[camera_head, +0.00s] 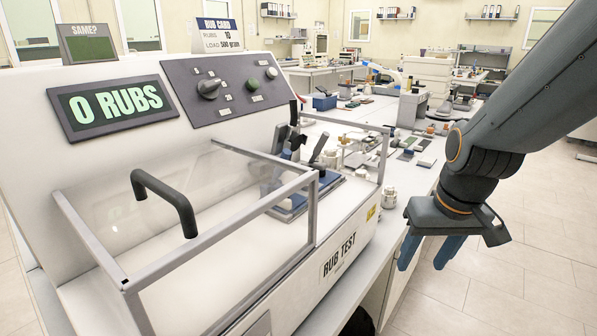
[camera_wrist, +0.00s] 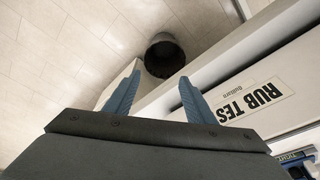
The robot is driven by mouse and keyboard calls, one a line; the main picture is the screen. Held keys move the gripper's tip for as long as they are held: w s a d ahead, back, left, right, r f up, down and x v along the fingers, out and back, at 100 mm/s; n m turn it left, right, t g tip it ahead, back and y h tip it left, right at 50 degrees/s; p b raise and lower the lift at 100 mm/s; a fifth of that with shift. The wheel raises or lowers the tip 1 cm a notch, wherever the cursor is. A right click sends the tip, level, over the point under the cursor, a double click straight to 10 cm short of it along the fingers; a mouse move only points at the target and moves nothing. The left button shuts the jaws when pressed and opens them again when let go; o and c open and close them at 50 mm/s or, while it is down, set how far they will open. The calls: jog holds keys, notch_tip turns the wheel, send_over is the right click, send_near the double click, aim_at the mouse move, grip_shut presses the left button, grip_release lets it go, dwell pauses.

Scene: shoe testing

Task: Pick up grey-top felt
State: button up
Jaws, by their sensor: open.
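My gripper (camera_head: 428,254) hangs at the right, its two blue fingers pointing down. It is beside the bench's right edge, over the floor. In the wrist view the fingers (camera_wrist: 160,82) are apart with nothing between them. I cannot single out the grey-top felt for sure. Several small flat pads (camera_head: 407,155) lie on the bench behind the rub tester, some greenish or dark, too small to tell apart. They are well away from my gripper.
The white rub tester (camera_head: 352,243) fills the left, reading "0 RUBS", with a clear guard and dark handle (camera_head: 163,200). A small metal pot (camera_head: 389,198) stands beside it on the bench. A dark round bin (camera_wrist: 165,57) stands on the floor. Floor at right is clear.

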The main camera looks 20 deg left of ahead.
jog(key=w+a+r+n+t+y+p, duration=0.1)
jog(key=w+a+r+n+y, duration=0.15)
jog(key=a+r, duration=0.75)
jog(key=w+a+r+n+t+y+p, duration=0.1)
jog(key=a+r+n+p, duration=0.15)
jog(key=a+r, duration=0.7)
jog(key=shift+n, duration=0.4)
jog(key=shift+s+p+x, duration=0.2)
jog(key=shift+p+x, duration=0.7)
jog(key=shift+x, duration=4.15)
jog(key=shift+a, duration=0.15)
jog(key=c, duration=1.2)
